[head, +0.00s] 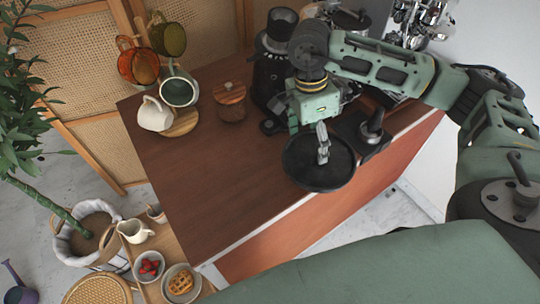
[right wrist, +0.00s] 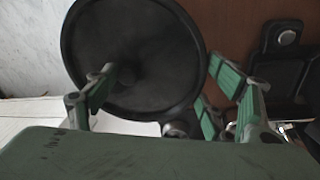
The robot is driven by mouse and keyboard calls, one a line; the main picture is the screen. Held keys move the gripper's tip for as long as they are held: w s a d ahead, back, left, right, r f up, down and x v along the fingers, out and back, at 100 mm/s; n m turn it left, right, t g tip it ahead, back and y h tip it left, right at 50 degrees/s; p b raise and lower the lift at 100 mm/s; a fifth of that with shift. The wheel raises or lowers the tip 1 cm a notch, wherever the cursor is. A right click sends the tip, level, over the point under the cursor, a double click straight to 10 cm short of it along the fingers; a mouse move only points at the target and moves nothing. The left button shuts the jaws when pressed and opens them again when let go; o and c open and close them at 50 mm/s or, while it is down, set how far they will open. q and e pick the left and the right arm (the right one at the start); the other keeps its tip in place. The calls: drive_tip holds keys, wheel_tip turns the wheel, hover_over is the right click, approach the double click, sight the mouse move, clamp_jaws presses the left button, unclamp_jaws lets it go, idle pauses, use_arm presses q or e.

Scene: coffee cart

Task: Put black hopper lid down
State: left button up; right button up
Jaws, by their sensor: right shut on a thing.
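The black hopper lid (head: 310,178) appears as a wide, dark, round disc with a raised rim near the counter's front edge. It also shows large in the right wrist view (right wrist: 150,45). My right gripper (head: 322,145) is shut on it, with its fingers pointing down over the disc's far part. The exact contact is hard to see. Whether the lid touches the counter is unclear. My left gripper is not in view.
The brown counter (head: 210,180) is clear left of the lid. The black grinder (head: 267,75) stands behind my right gripper. A tamper (head: 373,127) is close to the lid's right. A wooden-lidded jar (head: 230,105) and several mugs are at the back left.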

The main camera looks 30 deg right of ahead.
drive_tip(key=p, duration=0.4)
hover_over(272, 162)
wheel_tip(272, 162, down, 6)
drive_tip(key=shift+w+r, duration=0.1)
drive_tip(key=shift+w, duration=0.05)
drive_tip(key=shift+a+f, duration=0.2)
drive_tip(key=shift+f, duration=0.3)
wheel_tip(272, 162, down, 2)
drive_tip(key=shift+f+p, duration=0.2)
drive_tip(key=shift+p, duration=0.65)
drive_tip(key=shift+f, duration=0.65)
drive_tip(key=o, duration=1.3)
drive_tip(key=shift+d, duration=0.1)
